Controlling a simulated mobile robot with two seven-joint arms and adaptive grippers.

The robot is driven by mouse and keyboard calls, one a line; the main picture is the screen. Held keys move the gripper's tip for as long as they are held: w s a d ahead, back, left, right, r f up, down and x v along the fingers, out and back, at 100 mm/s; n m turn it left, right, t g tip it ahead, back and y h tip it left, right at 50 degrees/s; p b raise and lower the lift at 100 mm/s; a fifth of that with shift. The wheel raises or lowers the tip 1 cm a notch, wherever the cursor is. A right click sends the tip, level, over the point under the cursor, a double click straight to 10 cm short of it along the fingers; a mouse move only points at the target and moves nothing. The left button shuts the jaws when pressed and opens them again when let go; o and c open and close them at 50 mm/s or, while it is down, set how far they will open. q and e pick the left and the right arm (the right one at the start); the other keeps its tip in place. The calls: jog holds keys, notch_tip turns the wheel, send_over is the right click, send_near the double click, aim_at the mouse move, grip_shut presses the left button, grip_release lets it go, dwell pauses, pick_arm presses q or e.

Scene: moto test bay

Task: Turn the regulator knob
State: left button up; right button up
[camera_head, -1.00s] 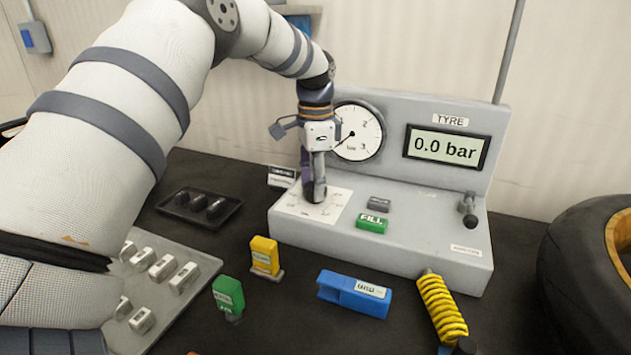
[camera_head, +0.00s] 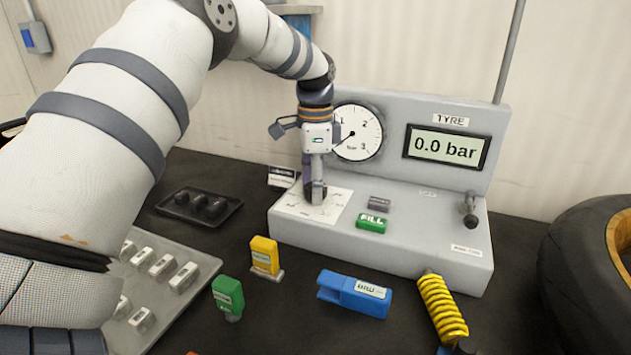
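The grey tyre test unit (camera_head: 400,245) stands on the dark bench, with a white scale plate (camera_head: 335,209) on its low deck. My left gripper (camera_head: 316,193) points straight down over the middle of this plate. Its fingers are close together around the dark regulator knob, which they mostly hide. The round gauge (camera_head: 358,132) has its needle at the lower left. The display (camera_head: 446,147) reads 0.0 bar. My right gripper is not in view.
A green FILL button (camera_head: 371,223) and a small lever (camera_head: 469,208) are on the deck. A yellow coiled hose (camera_head: 442,308) and a tyre (camera_head: 590,265) are at right.

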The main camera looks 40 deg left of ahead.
pick_arm(q)
jog(key=shift+r, duration=0.15)
notch_tip(320, 180, up, 12)
dwell(0.4)
